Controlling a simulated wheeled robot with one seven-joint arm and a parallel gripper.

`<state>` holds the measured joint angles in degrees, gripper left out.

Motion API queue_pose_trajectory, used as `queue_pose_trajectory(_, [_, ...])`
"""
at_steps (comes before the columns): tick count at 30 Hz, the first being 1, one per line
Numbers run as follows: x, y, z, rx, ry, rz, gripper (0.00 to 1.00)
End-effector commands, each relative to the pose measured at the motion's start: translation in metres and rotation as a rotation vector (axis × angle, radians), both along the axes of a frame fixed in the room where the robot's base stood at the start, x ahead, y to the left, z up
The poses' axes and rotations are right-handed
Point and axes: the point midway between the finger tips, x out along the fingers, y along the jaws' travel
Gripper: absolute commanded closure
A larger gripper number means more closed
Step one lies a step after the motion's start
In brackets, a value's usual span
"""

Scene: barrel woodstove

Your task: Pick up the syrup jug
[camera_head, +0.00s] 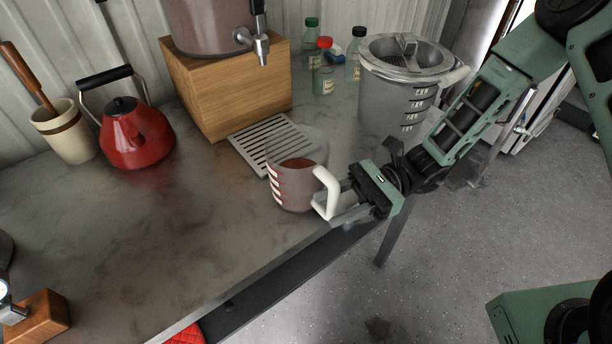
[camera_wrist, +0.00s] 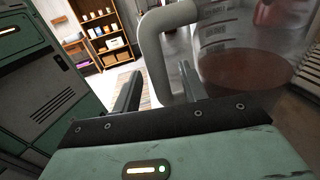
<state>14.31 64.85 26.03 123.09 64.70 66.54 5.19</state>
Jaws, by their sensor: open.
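I cannot tell whether the fingers touch the handle.
A large lidded container (camera_head: 390,100) stands behind at right, near my forearm. A wooden block (camera_head: 215,95) carries a tapped vessel (camera_head: 205,25). Small bottles (camera_head: 324,75), a red kettle (camera_head: 135,135) and a crock (camera_head: 65,135) stand farther back.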

Motion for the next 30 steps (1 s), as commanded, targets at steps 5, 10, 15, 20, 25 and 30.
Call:
queue_pose_trajectory(5, [-0.01,0.022,0.003,0.002,0.001,0.002,0.57])
queue_pose_trajectory(10, [-0.012,0.027,0.001,0.0,0.0,0.0,0.57])
queue_pose_trajectory(15, [-0.011,0.027,0.001,0.0,-0.001,0.0,0.66])
queue_pose_trajectory(20, [-0.011,0.027,0.001,0.0,-0.001,0.0,1.0])
queue_pose_trajectory(25, [-0.011,0.027,0.002,0.003,-0.003,0.001,1.0])
queue_pose_trajectory(30, [-0.011,0.027,0.003,0.003,-0.003,0.001,1.0])
